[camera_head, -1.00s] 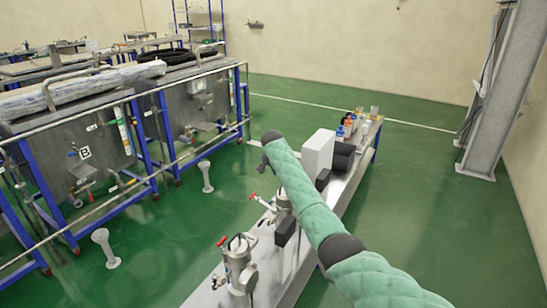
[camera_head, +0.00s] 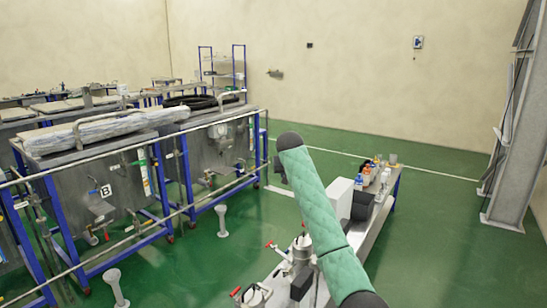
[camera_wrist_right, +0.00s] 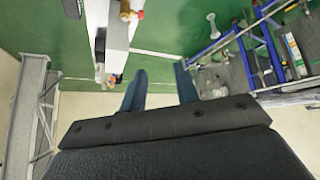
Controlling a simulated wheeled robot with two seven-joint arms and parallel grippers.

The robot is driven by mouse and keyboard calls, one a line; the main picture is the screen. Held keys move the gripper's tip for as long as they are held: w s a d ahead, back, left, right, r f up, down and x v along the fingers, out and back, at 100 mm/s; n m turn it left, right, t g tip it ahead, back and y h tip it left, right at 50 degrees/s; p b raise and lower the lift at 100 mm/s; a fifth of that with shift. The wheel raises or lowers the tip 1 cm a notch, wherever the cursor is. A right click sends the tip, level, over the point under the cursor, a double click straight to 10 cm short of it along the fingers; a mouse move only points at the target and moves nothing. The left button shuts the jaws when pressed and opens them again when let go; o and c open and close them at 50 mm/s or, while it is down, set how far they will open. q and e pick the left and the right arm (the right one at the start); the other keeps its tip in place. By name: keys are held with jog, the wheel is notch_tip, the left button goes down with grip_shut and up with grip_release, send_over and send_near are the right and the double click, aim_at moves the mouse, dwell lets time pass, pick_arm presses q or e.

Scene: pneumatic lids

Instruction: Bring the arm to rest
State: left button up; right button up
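My right arm (camera_head: 318,205), in a green quilted sleeve, reaches up from the bottom of the head view. Its far end is dark, with a dark part hanging below it near the middle of the picture; the fingers cannot be made out there. In the right wrist view my right gripper (camera_wrist_right: 160,88) shows two dark blue fingers spread apart, with green floor and nothing held between them. My left gripper and left arm are not in view.
A long metal bench (camera_head: 377,217) with canisters and bottles stands behind and beside my arm. Steel tanks (camera_head: 85,190) in blue frames with rails fill the left. A grey column (camera_head: 515,150) stands at right. Green floor is open at the right and centre back.

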jog(key=s+r+n+t+y, duration=0.1)
jog(key=s+r+n+t, duration=0.15)
jog(key=s, duration=0.65)
jog(key=s+d+f, duration=0.3)
jog(key=s+f, duration=0.1)
jog(key=s, duration=0.7)
jog(key=s+d+f+g, duration=0.2)
jog(key=s+f, duration=1)
jog(key=s, duration=0.6)
jog(key=s+d+f+g, duration=0.2)
jog(key=s+f+g, duration=0.1)
jog(key=s+f, duration=1)
jog(key=s+d+f+g+y, duration=0.1)
jog(key=s+f, duration=1.1)
jog(key=s, duration=1.2)
jog(key=shift+d+f+m+g, duration=0.35)
jog(key=shift+d+g, duration=0.5)
jog(key=shift+g, duration=0.4)
